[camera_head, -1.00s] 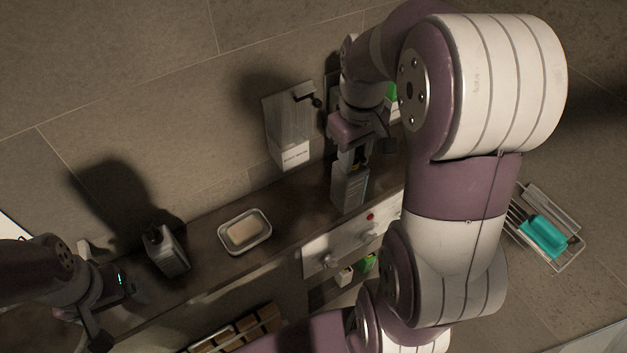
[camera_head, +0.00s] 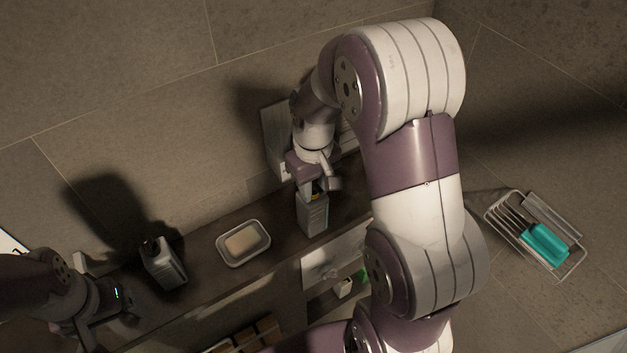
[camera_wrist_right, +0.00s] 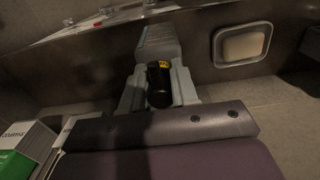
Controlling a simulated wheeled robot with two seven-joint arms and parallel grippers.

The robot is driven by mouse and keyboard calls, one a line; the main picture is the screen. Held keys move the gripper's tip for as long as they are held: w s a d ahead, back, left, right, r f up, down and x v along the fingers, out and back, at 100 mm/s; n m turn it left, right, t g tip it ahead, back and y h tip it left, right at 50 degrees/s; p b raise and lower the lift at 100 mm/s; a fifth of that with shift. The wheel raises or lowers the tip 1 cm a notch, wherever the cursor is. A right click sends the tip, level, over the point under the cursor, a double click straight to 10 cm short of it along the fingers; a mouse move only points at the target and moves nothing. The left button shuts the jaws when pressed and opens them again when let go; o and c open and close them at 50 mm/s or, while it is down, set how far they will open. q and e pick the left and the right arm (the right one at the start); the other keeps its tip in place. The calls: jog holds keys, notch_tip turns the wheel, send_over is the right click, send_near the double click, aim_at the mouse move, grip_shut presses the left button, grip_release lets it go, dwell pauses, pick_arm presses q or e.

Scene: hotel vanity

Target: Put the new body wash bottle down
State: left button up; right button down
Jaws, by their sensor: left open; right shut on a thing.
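A grey body wash bottle (camera_head: 313,214) with a dark top is upright at the shelf, right of the soap dish. My right gripper (camera_head: 312,188) is shut on it near its top. In the right wrist view the bottle (camera_wrist_right: 156,45) points away from my right gripper (camera_wrist_right: 158,88), its black cap between the fingers. I cannot tell whether its base touches the shelf. A second grey bottle (camera_head: 163,264) with a dark pump top stands on the shelf at the left. My left gripper (camera_head: 108,318) is open and empty, near that bottle's lower left.
A soap dish (camera_head: 243,243) with a pale bar sits between the two bottles; it also shows in the right wrist view (camera_wrist_right: 242,44). A wire basket (camera_head: 540,234) with a teal item is on the right. A white and green box (camera_wrist_right: 25,145) is near my right gripper.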

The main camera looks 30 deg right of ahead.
jog(key=shift+f, duration=0.15)
jog(key=c, duration=0.9)
grip_release()
jog(key=shift+o, duration=0.2)
